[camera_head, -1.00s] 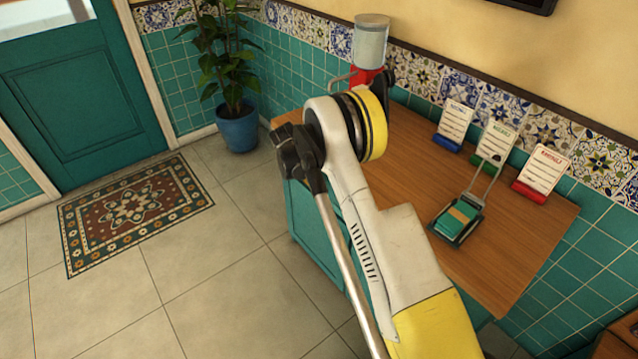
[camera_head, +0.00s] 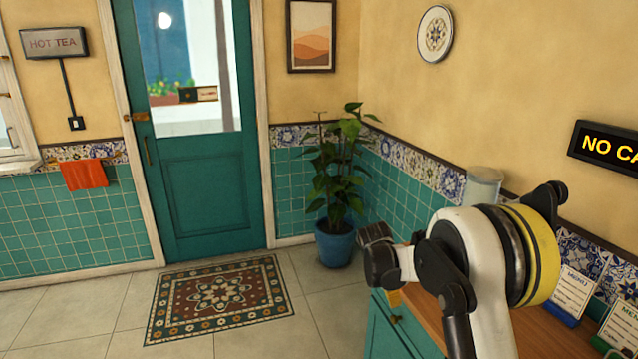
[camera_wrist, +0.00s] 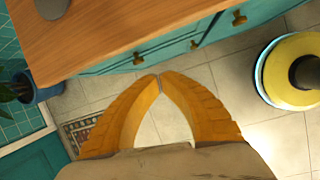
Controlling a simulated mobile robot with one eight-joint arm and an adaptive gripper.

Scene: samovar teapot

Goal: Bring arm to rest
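My arm is bent over the wooden counter (camera_head: 423,311) in the head view, its white and yellow links filling the lower right. In the wrist view the two yellow fingers of my gripper (camera_wrist: 160,77) meet at their tips. Nothing is between them.
A potted plant (camera_head: 335,245) stands in the corner beyond the counter. A teal door (camera_head: 208,195) and patterned rug (camera_head: 220,293) are to the left. Menu cards (camera_head: 573,293) stand at the right on the counter. The floor around the rug is clear.

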